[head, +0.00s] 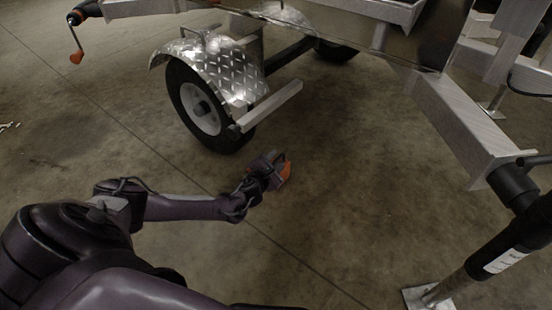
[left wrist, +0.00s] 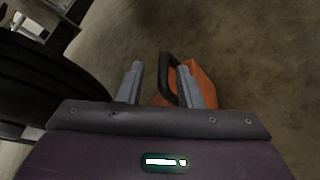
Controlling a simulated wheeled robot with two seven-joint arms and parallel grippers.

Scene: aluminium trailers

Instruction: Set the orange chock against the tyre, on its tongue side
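The orange chock (head: 286,172) is at my left gripper (head: 271,165), low over the floor, to the right of and nearer than the trailer tyre (head: 186,112). The left wrist view shows the orange chock (left wrist: 203,84) with a black handle (left wrist: 168,72) beyond and between the fingers of my left gripper (left wrist: 160,70). The fingers stand well apart, with the handle close to the right finger. The tyre (left wrist: 40,85) fills the left of that view, apart from the chock. I cannot tell whether the chock touches the floor. My right gripper is not in view.
A diamond-plate mudguard (head: 215,68) covers the tyre, and a metal bar (head: 270,106) sticks out beside it. A trailer beam (head: 460,125) and a jack leg (head: 470,265) stand at the right. The concrete floor (head: 340,190) between is clear.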

